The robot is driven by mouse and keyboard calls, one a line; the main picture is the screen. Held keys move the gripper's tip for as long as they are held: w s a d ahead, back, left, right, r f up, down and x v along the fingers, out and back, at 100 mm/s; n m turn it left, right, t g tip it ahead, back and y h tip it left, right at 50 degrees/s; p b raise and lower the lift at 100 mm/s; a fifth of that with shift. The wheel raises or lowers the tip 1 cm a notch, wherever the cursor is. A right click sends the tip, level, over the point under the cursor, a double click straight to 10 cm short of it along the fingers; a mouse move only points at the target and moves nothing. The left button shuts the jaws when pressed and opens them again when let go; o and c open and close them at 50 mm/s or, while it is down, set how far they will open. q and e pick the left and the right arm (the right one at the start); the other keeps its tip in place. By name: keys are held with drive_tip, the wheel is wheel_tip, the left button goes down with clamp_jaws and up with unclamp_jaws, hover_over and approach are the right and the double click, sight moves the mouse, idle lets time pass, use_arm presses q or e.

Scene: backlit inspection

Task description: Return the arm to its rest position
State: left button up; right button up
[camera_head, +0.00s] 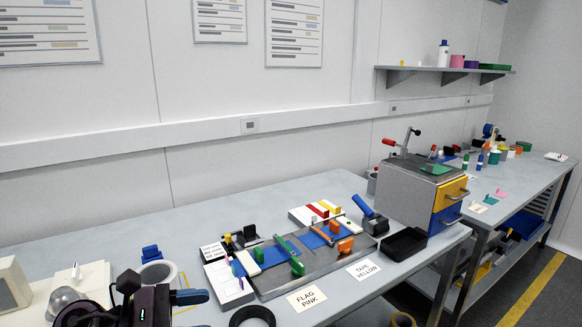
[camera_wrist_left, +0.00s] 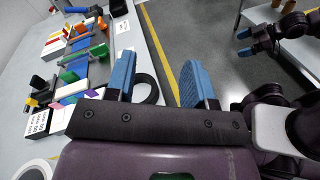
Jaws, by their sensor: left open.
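My left gripper (camera_head: 195,311) is at the bottom left of the head view, near the front edge of the grey workbench (camera_head: 130,223). In the left wrist view its two blue fingers (camera_wrist_left: 158,72) are wide apart with nothing between them. The gap looks onto the bench edge and the floor. A black ring (camera_wrist_left: 148,89) lies on the bench beyond one finger, and it also shows in the head view (camera_head: 253,317). My right gripper (camera_wrist_left: 245,43) is at the upper right of the left wrist view, its blue fingers apart and empty. It is not in the head view.
A grey fixture board (camera_head: 330,262) with blue strips and clamps lies mid-bench. Labels "FLAG PINK" (camera_head: 307,298) and "TAPE YELLOW" (camera_head: 363,269) lie before it. A metal box with drawers (camera_head: 420,190) and a black tray (camera_head: 404,243) stand right. Open floor (camera_wrist_left: 190,30) lies beyond the bench.

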use_arm(q)
drive_tip(key=a+f+n+t+y, duration=0.1)
drive_tip(key=a+n+t+y, duration=0.45)
drive_tip(key=n, duration=1.05)
drive_tip(key=a+f+n+t+y, duration=0.25)
drive_tip(key=n+t+y, duration=0.5)
drive_tip(key=n, duration=0.75)
drive_tip(key=s+a+f+n+g+y, duration=0.1)
drive_tip(key=s+a+f+n+y, duration=0.1)
drive_tip(key=f+n, duration=0.1)
drive_tip(key=s+a+f+n+g+y, duration=0.2)
drive_tip(key=n, duration=0.3)
drive_tip(key=s+a+f+n+g+y, duration=0.1)
drive_tip(key=s+a+f+n+g, duration=0.1)
drive_tip(key=n, duration=0.3)
drive_tip(key=shift+s+f+y, duration=0.4)
drive_tip(key=shift+s+f, duration=0.2)
drive_tip(key=shift+f, duration=0.2)
drive_tip(key=s+d+f+n+g+h, duration=0.1)
drive_tip(key=s+f+n+g, duration=0.35)
drive_tip(key=s, duration=0.45)
drive_tip(key=s+d+f+n+g+h, duration=0.1)
drive_tip(key=s+f+n+g, duration=0.4)
drive_tip(key=s, duration=0.4)
drive_tip(key=w+f+t, duration=0.7)
drive_tip(key=w+f, duration=0.1)
drive_tip(key=f, duration=0.1)
drive_tip(key=shift+a+t, duration=0.1)
drive_tip(key=shift+t, duration=0.15)
